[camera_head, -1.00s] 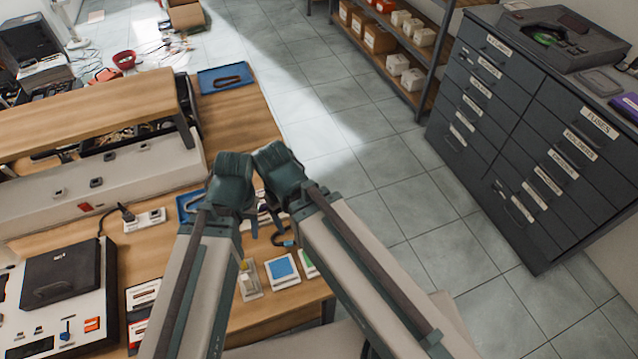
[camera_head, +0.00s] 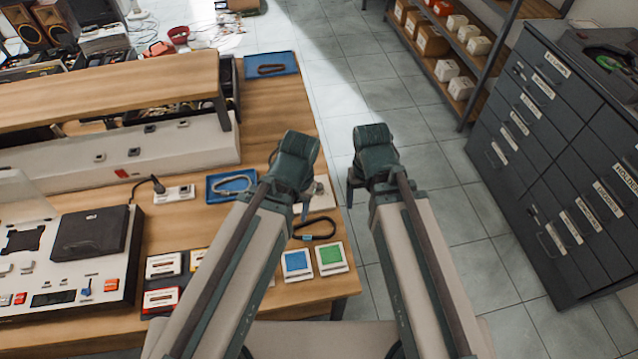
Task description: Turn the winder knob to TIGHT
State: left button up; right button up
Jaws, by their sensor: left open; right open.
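A machine (camera_head: 75,260) with a pale body, a black lid (camera_head: 90,235), a dark display and red buttons stands on the wooden bench at the left. Small light controls show on its top, but I cannot tell a winder knob or a TIGHT mark on it. My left gripper (camera_head: 290,185) is open and empty over the bench's right part, well to the right of the machine. My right gripper (camera_head: 373,185) is open and empty, further right, in front of the floor past the bench edge. Neither gripper touches the machine.
Blue trays (camera_head: 270,65) (camera_head: 215,188), a dark loop (camera_head: 315,229), blue and green cards (camera_head: 297,263) (camera_head: 331,258) and small labelled boxes (camera_head: 163,266) lie on the bench (camera_head: 270,110). A raised shelf (camera_head: 110,85) spans behind. A dark drawer cabinet (camera_head: 555,150) stands right; floor between is clear.

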jog(key=w+d+m, duration=0.2)
jog(key=d, duration=0.3)
jog(key=n, duration=0.9)
send_near(318, 186)
pick_arm(q)
notch_tip(318, 186, down, 13)
jog(key=b, duration=1.3)
pick_arm(e)
jog(key=shift+y, duration=0.3)
jog(key=f, duration=0.9)
jog(key=shift+d, duration=0.3)
grip_shut()
